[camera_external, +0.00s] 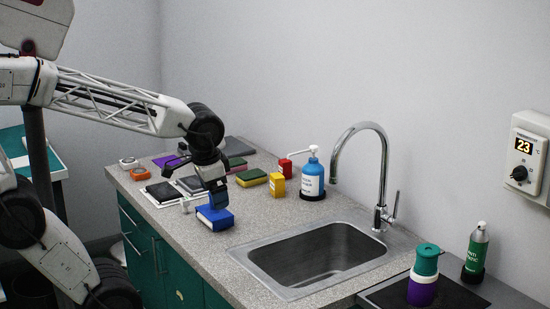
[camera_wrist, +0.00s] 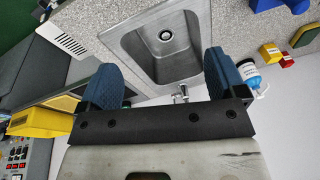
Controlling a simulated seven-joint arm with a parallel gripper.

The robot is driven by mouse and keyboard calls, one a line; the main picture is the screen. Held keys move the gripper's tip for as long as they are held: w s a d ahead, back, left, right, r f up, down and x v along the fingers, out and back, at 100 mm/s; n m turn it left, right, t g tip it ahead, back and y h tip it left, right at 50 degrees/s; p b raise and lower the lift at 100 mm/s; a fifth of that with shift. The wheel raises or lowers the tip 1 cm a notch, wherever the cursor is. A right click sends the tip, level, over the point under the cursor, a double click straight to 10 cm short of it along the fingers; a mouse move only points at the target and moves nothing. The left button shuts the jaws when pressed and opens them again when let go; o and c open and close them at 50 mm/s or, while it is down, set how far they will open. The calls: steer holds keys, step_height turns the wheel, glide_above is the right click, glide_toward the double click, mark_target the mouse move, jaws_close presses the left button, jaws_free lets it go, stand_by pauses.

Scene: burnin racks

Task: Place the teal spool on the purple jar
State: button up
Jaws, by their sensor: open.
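The teal spool (camera_external: 426,261) stands upright on top of the purple jar (camera_external: 422,291), touching it, on the dark panel at the counter's right end in the external view. My gripper (camera_external: 216,196) is far to the left of them, above the counter's left part. In the wrist view my gripper (camera_wrist: 160,72) shows two blue finger pads spread wide, with nothing between them. In the external view its fingertips are hard to make out against a blue block. I cannot make out the spool or jar in the wrist view.
The sink (camera_external: 318,254) and tall faucet (camera_external: 381,180) lie between my gripper and the spool. A blue block (camera_external: 215,218), yellow box (camera_external: 277,185) and blue pump bottle (camera_external: 312,180) are near my gripper. A green bottle (camera_external: 476,250) stands just right of the spool.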

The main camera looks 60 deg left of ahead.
steer(key=shift+s+a+n+h, duration=0.15)
steer(key=shift+s+n+h, duration=0.35)
steer(key=shift+s+n, duration=0.55)
